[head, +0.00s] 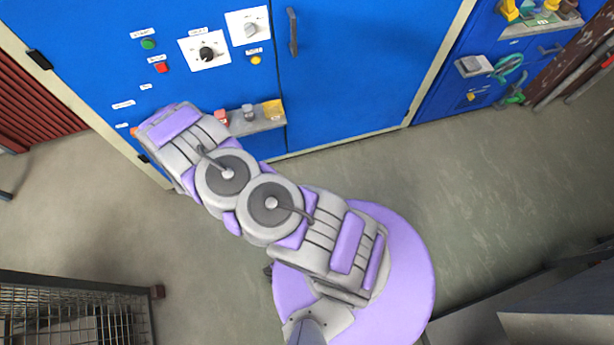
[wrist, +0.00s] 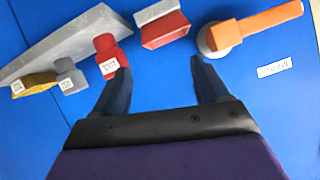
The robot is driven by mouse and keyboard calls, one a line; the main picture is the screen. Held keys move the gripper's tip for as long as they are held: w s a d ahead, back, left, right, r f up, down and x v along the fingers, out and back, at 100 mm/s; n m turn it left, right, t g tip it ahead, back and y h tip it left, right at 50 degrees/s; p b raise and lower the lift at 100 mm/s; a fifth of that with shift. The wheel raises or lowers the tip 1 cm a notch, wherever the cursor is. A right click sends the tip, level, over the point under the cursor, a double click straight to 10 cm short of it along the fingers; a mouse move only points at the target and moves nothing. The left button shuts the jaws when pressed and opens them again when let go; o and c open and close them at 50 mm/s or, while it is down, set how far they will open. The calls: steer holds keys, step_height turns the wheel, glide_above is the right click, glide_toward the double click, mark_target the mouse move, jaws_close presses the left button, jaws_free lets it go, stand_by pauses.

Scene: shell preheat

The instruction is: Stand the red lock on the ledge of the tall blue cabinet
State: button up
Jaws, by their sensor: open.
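The tall blue cabinet (head: 345,65) fills the top of the head view. Its grey ledge (head: 252,126) also shows at the upper left of the wrist view (wrist: 75,35). A labelled red piece that looks like the red lock (wrist: 108,58) stands at the ledge end nearest my gripper; it also shows in the head view (head: 221,117). My gripper (wrist: 159,66) is open, with nothing between its fingers. Its left fingertip is close to the red piece; I cannot tell if they touch. My arm hides the fingertips in the head view.
A grey piece (wrist: 69,76) and a yellow piece (wrist: 34,84) share the ledge. A wire cage (head: 75,310) stands lower left.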

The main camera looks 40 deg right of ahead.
steer(key=a+r+g+y, duration=0.2)
steer(key=a+r, duration=0.3)
steer(key=r, duration=0.2)
steer(key=s+r+n+g+y, duration=0.2)
steer(key=s+r, duration=0.3)
steer(key=r, duration=0.4)
steer(key=s+r+n+g+y, duration=0.1)
steer(key=s+r+g+y, duration=0.15)
steer(key=s+r, duration=0.4)
steer(key=s+d+r+g+h, duration=0.1)
steer(key=s+d+r, duration=0.4)
steer(key=s, duration=0.7)
steer(key=s+d+r+n+g+h, duration=0.1)
steer(key=s+d+r+g, duration=0.3)
steer(key=s, duration=0.8)
steer(key=s+d+r+n+g+h, duration=0.1)
steer(key=s+d+r+g, duration=0.1)
steer(key=s+d+r, duration=0.5)
steer(key=s+d, duration=0.1)
steer(key=s, duration=0.4)
steer(key=shift+d+r+h, duration=0.2)
steer(key=shift+d+h, duration=0.15)
steer(key=shift+d, duration=0.05)
steer(key=shift+g, duration=0.25)
steer(key=shift+c, duration=0.4)
